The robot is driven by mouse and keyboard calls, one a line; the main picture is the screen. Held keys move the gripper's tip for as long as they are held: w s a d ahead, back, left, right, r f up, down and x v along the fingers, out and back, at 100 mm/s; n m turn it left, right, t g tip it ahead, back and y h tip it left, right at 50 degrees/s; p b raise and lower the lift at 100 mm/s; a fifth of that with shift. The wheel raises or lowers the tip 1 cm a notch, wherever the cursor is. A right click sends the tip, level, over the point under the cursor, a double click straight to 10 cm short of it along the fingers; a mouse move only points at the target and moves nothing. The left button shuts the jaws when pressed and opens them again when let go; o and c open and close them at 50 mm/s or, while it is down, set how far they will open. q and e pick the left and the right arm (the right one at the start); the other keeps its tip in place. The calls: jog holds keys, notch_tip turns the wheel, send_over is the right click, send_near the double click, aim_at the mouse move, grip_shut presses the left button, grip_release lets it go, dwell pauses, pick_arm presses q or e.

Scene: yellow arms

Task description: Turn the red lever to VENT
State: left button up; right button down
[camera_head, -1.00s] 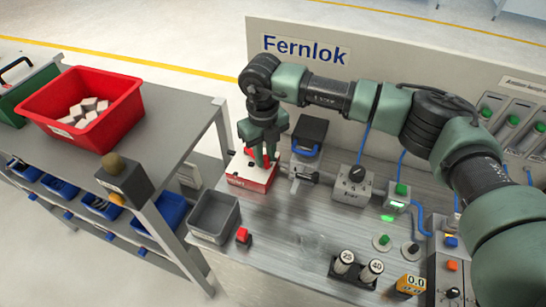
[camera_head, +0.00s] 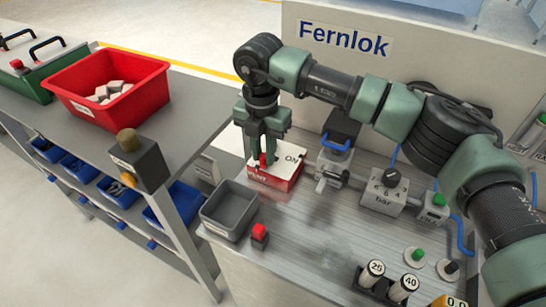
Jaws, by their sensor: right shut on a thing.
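The red lever (camera_head: 263,160) stands on a red and white box (camera_head: 275,178) at the back left of the workbench. The box's top bears the word ON, and lettering on its front face is partly readable as VENT. My right gripper (camera_head: 262,158) points down over the box and is shut on the lever. The fingers hide part of the lever, so I cannot tell its exact angle. My left gripper is not in view.
A grey open bin (camera_head: 229,212) and a small red-topped block (camera_head: 260,232) are in front of the box. A pipe fitting with a blue handle (camera_head: 337,147) and a dial box (camera_head: 386,190) stand to its right. A side table holds a red crate (camera_head: 108,92).

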jog(key=shift+w+a+r+m+b, duration=0.1)
jog(key=shift+w+a+m+b, duration=0.15)
jog(key=shift+m, duration=0.25)
jog(key=shift+w+a+m+b, duration=0.1)
jog(key=shift+a+m+b, duration=0.1)
jog(key=shift+a+m, duration=0.25)
jog(key=c, duration=1.3)
grip_release()
jog(key=shift+r+b, duration=0.6)
jog(key=shift+r, duration=3.3)
